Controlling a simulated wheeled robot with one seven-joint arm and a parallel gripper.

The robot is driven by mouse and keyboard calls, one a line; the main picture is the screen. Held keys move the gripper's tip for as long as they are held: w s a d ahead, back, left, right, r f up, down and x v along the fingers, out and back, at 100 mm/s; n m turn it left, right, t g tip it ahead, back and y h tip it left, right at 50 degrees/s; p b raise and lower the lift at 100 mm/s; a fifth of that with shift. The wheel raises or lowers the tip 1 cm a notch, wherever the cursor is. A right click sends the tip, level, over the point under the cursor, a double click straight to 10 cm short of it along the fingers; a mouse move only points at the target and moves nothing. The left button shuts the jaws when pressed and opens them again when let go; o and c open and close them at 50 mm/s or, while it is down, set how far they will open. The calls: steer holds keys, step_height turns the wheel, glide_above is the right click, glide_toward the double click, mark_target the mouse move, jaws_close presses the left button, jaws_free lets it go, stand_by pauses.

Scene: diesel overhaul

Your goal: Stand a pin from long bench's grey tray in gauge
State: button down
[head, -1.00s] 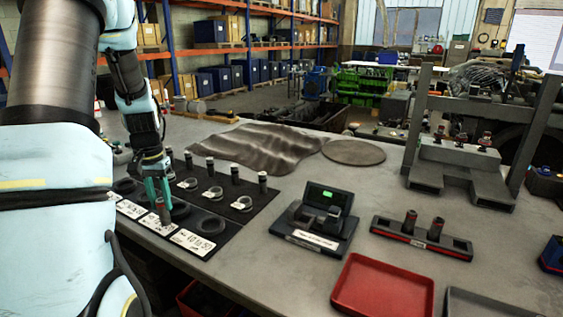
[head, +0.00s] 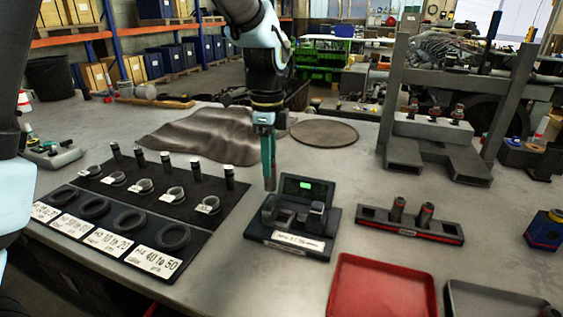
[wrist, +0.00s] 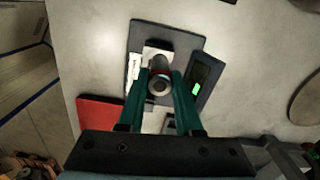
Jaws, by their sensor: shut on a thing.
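My gripper (head: 268,160) is shut on a pin, a short dark cylinder that shows end-on between the fingers in the wrist view (wrist: 160,85). In the head view only the lower end of the pin shows, just above and behind the left part of the gauge. The gauge (head: 292,240) is a dark block device with a lit green display and a white label at its front. It also shows below the gripper in the wrist view (wrist: 170,35). The pin looks upright; whether it touches the gauge I cannot tell. The grey tray (head: 452,300) is cut off at the lower right.
A red tray (head: 382,290) lies in front of the gauge. A dark rack (head: 410,226) with two pins stands right of it. A black mat (head: 150,195) with rings, posts and labels lies left. A press-like frame (head: 430,130) stands at the back right.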

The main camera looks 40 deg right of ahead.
steer(key=shift+m, duration=0.7)
steer(key=s+f+b, duration=0.1)
steer(key=s+d, duration=0.1)
steer(key=f+b, duration=0.1)
steer(key=shift+s+d+f+b, duration=0.25)
steer(key=shift+s+f+b, duration=0.1)
steer(key=shift+s, duration=0.05)
steer(key=shift+w, duration=0.1)
stand_by(0.5)
steer(key=shift+f, duration=0.1)
stand_by(0.6)
steer(key=shift+f, duration=0.35)
steer(key=shift+f, duration=0.45)
steer(key=shift+f, duration=0.3)
steer(key=shift+f+b, duration=0.15)
steer(key=shift+b, duration=0.2)
